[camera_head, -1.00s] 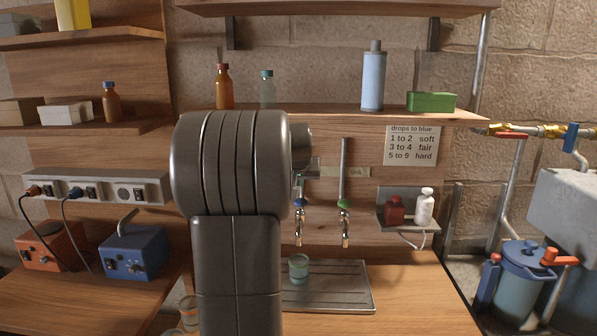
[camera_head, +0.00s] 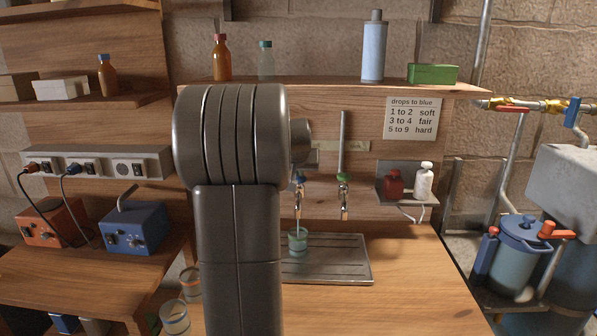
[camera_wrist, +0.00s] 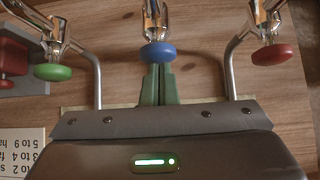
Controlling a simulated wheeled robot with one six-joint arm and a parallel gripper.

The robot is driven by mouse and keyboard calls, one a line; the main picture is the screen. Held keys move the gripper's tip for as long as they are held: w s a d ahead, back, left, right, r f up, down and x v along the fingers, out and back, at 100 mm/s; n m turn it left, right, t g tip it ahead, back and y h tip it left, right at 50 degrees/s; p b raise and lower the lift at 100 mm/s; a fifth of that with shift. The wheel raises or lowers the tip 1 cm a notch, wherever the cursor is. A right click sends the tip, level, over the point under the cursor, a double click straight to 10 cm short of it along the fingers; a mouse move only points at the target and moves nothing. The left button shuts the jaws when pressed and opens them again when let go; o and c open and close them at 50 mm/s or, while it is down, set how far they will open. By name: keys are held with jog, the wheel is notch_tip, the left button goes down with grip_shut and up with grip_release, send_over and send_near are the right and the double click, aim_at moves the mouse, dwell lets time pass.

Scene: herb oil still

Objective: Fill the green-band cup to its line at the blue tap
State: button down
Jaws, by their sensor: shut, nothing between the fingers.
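A clear cup with a greenish band (camera_head: 297,243) stands upright on the metal drip tray (camera_head: 345,270), under the blue tap (camera_head: 299,181). A thin pale stream seems to run from that tap into the cup. The cup's level against its line is too small to tell. In the wrist view the blue tap's round knob (camera_wrist: 157,53) is at the centre. My gripper (camera_wrist: 158,72) is shut and empty, its green fingertips right at the knob's edge; I cannot tell whether they touch. In the head view my arm hides most of the gripper.
A green tap (camera_head: 344,180) is right of the blue one; a red-knobbed tap (camera_wrist: 271,54) shows in the wrist view. More cups (camera_head: 175,318) stand at lower left, partly behind my arm. A small shelf (camera_head: 408,198) holds two bottles. The counter right of the tray is clear.

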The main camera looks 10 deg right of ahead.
jog(key=shift+s+f, duration=0.15)
jog(key=shift+f, duration=0.7)
jog(key=shift+r, duration=0.1)
jog(key=s+a+r+p, duration=0.1)
jog(key=s+r, duration=0.2)
jog(key=r, duration=0.3)
jog(key=s+a+r+p, duration=0.1)
jog(key=s+r, duration=0.2)
jog(key=r, duration=0.3)
jog(key=shift+s+r, duration=0.2)
jog(key=shift+s, duration=0.05)
jog(key=shift+w+f, duration=0.1)
send_over(299, 178)
jog(key=f, duration=0.6)
jog(key=shift+s+a+f, duration=0.1)
jog(key=shift+s+f, duration=0.05)
jog(key=shift+s, duration=0.1)
jog(key=shift+w, duration=0.2)
jog(key=v, duration=0.7)
jog(key=shift+r+b, duration=0.2)
jog(key=shift+b, duration=0.15)
jog(key=shift+w, duration=0.1)
